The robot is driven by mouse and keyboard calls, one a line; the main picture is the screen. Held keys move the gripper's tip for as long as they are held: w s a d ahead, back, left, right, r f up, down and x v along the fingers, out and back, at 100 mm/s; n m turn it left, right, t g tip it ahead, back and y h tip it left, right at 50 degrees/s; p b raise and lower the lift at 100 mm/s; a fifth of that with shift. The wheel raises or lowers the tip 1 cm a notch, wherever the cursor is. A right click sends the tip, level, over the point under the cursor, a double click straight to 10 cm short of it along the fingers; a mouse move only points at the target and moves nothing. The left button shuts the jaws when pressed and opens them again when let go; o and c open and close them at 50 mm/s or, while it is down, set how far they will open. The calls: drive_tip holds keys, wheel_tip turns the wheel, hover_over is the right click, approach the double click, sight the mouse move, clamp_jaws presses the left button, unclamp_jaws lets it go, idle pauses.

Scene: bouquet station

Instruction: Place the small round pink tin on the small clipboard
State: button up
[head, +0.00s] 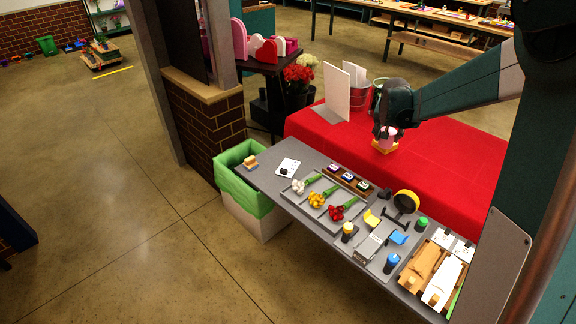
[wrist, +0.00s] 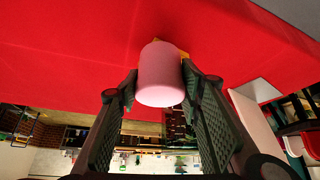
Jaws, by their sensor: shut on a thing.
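My gripper (head: 385,130) is above the red-covered table and points down. It is shut on the small round pink tin (head: 389,142). In the wrist view, the tin (wrist: 160,75) sits between the two dark fingers. A small orange-yellow flat thing (head: 384,149) shows just below the tin on the red cloth. Its edge peeks out behind the tin in the wrist view (wrist: 184,54). I cannot tell whether the tin touches it, or whether it is the small clipboard.
The red table's right side (head: 450,160) is clear.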

drive_tip(key=w+a+f+b, duration=0.1)
drive_tip(key=a, duration=0.8)
drive_tip(key=w+a+f+b, duration=0.1)
drive_tip(key=w+a, duration=0.1)
drive_tip(key=a, duration=0.8)
drive_tip(key=n+b, duration=0.1)
hover_over(288, 167)
drive_tip(key=shift+s+f+y, duration=0.1)
drive_tip(key=shift+f+y, duration=0.2)
drive_tip(key=shift+f, duration=0.35)
drive_tip(key=shift+f, duration=0.1)
drive_tip(key=shift+f+b, duration=0.7)
drive_tip(key=shift+f, duration=2.35)
drive_tip(key=shift+f, duration=0.1)
drive_tip(key=shift+f+b, duration=0.45)
drive_tip(key=shift+f, duration=1.3)
drive_tip(key=shift+f, duration=0.15)
drive_tip(key=o, duration=0.9)
